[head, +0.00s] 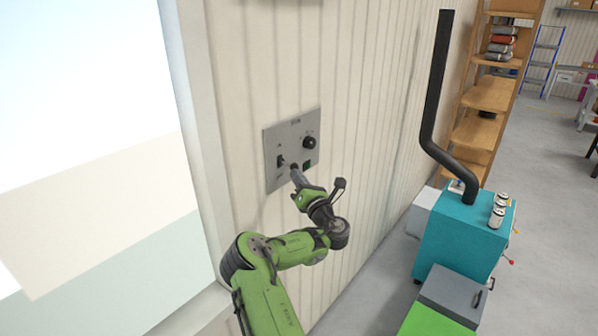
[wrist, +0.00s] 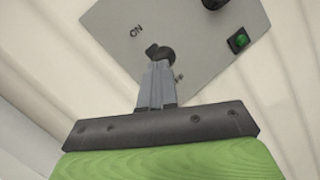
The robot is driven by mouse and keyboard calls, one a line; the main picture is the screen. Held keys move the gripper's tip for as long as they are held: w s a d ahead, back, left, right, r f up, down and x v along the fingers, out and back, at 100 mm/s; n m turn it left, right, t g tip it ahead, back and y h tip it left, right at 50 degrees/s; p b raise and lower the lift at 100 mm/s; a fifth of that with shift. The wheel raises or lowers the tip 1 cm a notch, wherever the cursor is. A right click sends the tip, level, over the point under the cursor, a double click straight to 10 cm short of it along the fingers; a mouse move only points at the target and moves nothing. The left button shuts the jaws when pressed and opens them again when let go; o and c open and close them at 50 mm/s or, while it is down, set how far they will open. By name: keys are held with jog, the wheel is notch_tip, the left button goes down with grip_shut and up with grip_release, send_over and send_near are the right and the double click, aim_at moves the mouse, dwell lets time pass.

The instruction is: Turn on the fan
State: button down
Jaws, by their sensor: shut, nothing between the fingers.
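A grey control panel (head: 291,135) is mounted on the ribbed wall; it also fills the top of the wrist view (wrist: 110,25). In the wrist view a black switch (wrist: 160,52) sits on the panel below and right of an ON label, with its small lever toward the upper left. A second label is partly hidden by my fingers. My gripper (head: 296,173) is at the lower part of the panel, shut and empty. In the wrist view its fingertips (wrist: 157,66) are right at the black switch; I cannot tell whether they touch it. No fan is clearly visible.
The panel also has a black round knob (head: 309,142) and a green button (wrist: 238,41). A bright window (head: 80,100) is left of the panel. A teal machine (head: 455,240) with a black pipe (head: 437,95) and a wooden shelf (head: 490,95) stand to the right.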

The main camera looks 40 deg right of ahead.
jog(key=shift+w+r+p, duration=0.1)
jog(key=shift+r+p, duration=0.75)
jog(key=shift+p, duration=0.35)
jog(key=shift+f, duration=0.1)
